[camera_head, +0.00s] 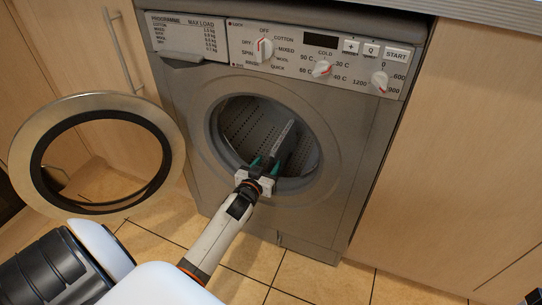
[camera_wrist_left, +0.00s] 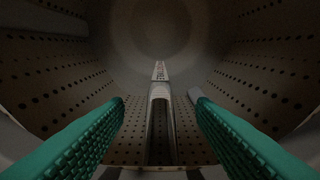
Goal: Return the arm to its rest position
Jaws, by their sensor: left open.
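My left arm (camera_head: 217,238) reaches up to the front-loading washing machine (camera_head: 345,215). My left gripper (camera_head: 264,163) is at the lower part of the round door opening, its green fingers pointing into the drum (camera_head: 243,118). In the left wrist view the gripper (camera_wrist_left: 160,106) is open, with its two ribbed green fingers wide apart. My right gripper is not in view.
The round door (camera_head: 30,185) stands wide open to the left of the arm. Wooden cabinets (camera_head: 450,150) flank the machine, a worktop (camera_head: 490,12) runs above, and tiled floor (camera_head: 315,280) lies below.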

